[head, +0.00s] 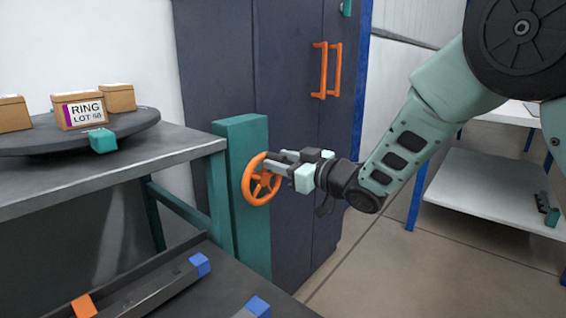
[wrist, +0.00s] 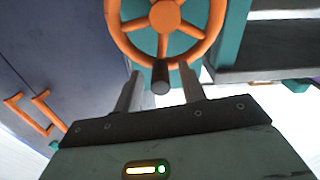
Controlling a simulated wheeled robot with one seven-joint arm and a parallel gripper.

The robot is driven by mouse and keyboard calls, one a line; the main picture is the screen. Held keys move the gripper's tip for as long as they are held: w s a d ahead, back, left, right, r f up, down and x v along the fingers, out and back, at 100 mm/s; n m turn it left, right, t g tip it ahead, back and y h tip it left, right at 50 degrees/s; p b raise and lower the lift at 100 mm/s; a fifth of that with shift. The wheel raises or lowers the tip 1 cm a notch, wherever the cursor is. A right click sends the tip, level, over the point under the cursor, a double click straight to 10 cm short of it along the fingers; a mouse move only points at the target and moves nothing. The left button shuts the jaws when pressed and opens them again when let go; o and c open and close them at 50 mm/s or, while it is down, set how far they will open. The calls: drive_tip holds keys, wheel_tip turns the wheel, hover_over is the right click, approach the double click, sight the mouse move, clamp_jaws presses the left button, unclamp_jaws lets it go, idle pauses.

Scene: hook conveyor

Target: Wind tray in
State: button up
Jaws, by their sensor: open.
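An orange handwheel (head: 261,183) with spokes is mounted on a teal post (head: 243,135) beside the dark cabinet. In the wrist view the handwheel (wrist: 165,17) fills the upper middle. A dark crank knob (wrist: 160,78) sticks out from its lower rim toward me. My gripper (head: 283,163) is at the wheel; in the wrist view my gripper (wrist: 160,73) is open, with one finger on each side of the knob. A gap shows between the knob and each finger. I cannot tell for certain which part is the tray.
Dark rails with blue ends (head: 199,264) and an orange block (head: 84,306) lie at the lower left. A round turntable (head: 140,122) with boxes, one labelled RING LOT 58 (head: 80,111), stands on a bench. The cabinet has orange handles (head: 319,70). Floor at right is clear.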

clamp_jaws()
drive_tip(key=shift+w+d, duration=0.1)
